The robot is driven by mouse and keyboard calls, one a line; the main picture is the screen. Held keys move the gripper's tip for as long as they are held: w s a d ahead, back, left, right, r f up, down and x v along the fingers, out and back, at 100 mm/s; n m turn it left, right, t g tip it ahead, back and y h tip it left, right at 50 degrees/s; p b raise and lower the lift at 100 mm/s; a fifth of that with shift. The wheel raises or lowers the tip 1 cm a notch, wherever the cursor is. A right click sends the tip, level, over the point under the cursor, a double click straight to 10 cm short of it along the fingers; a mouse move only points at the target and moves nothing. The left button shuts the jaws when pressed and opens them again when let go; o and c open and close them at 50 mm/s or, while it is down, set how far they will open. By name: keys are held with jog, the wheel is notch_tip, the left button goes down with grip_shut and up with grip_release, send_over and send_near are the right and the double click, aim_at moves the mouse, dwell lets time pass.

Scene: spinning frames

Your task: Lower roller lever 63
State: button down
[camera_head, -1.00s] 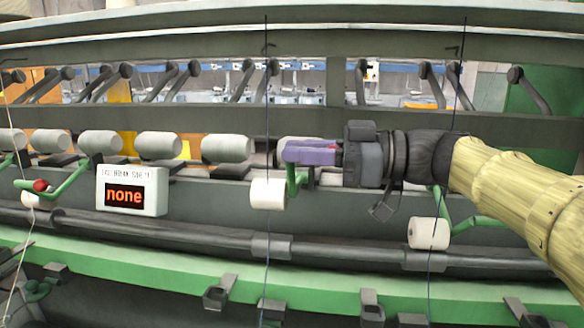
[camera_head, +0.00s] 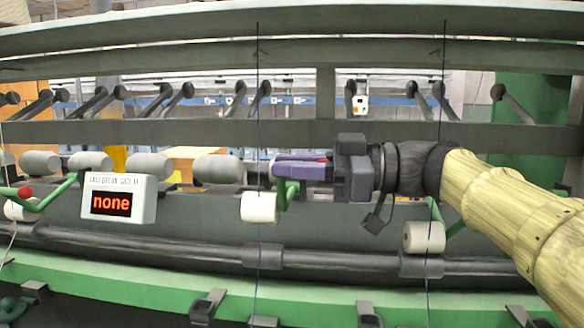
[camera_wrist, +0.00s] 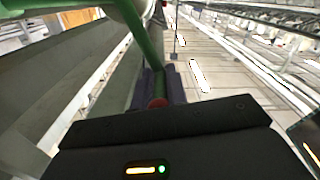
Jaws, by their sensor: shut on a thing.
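My gripper (camera_head: 285,168) has purple fingers shut on the end of a green roller lever (camera_head: 288,196). The lever's white roller (camera_head: 259,207) hangs just below and left of the fingertips. In the wrist view the green lever (camera_wrist: 146,38) runs down from the top to a red knob (camera_wrist: 157,102). The knob sits between the purple fingers of my gripper (camera_wrist: 165,90). I can read no number on the lever. Another white roller (camera_head: 423,237) hangs on a green lever below my arm.
A white display box (camera_head: 118,198) reading "none" is fixed to the frame at left. A red-knobbed green lever (camera_head: 45,198) is at far left. Several pale bobbins (camera_head: 218,168) line the row above. Dark vertical threads (camera_head: 258,120) pass close to the rollers.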

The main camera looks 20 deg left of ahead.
jog(key=c, duration=1.4)
grip_release()
jog(key=shift+c, duration=0.2)
jog(key=shift+d, duration=0.1)
jog(key=b+v, duration=0.1)
jog(key=v, duration=0.6)
jog(key=shift+d, duration=0.2)
jog(key=shift+w, duration=0.15)
jog(key=shift+f, duration=0.1)
